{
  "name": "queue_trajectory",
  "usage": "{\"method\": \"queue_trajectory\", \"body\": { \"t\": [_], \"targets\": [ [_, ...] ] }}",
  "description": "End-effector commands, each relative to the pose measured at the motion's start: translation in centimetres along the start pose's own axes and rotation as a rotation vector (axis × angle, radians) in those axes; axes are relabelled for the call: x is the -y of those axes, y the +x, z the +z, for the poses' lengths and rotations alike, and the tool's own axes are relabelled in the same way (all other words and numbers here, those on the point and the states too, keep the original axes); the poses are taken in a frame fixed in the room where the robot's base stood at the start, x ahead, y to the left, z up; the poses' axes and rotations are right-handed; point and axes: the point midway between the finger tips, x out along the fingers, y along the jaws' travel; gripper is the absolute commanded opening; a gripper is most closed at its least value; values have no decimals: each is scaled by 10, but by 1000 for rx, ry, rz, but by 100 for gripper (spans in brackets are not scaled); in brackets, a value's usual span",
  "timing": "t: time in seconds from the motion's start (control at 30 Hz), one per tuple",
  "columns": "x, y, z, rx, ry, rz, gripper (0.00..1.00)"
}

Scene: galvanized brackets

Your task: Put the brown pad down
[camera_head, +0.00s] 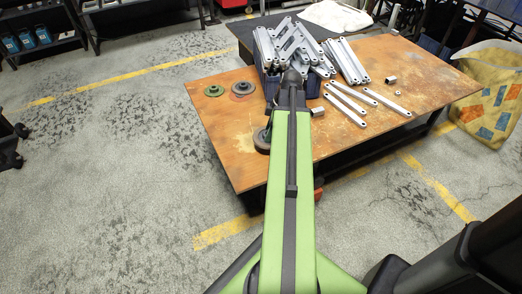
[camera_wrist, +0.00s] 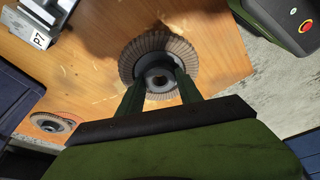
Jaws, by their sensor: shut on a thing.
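The brown pad (camera_wrist: 135,57) is a round, ridged disc with a dark hub. It sits between the two fingertips of my gripper (camera_wrist: 160,84) in the wrist view, and the gripper is shut on it. In the head view the brown pad (camera_head: 261,140) shows just left of my green arm, over the left part of the wooden table (camera_head: 222,140). My arm hides part of the pad and the fingers there. I cannot tell whether the pad touches the tabletop.
A green disc (camera_head: 214,90) and a grey-red disc (camera_head: 242,87) lie at the table's back left. A dark blue bin (camera_head: 312,86) heaped with metal brackets stands behind my arm. Loose brackets (camera_head: 345,104) lie to the right. Bare wood lies left of the pad.

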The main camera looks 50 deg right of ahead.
Motion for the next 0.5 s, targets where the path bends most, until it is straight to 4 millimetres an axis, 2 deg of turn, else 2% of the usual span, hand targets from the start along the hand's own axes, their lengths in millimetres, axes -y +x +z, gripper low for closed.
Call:
{"method": "queue_trajectory", "body": {
  "t": [0.03,0.2,0.37,0.5],
  "targets": [
    [2,14,-6,0,-2,-1,10],
    [4,22,-19,0,1,1,10],
    [4,26,-18,0,2,1,10],
    [4,50,-11,0,2,1,10]
  ]
}}
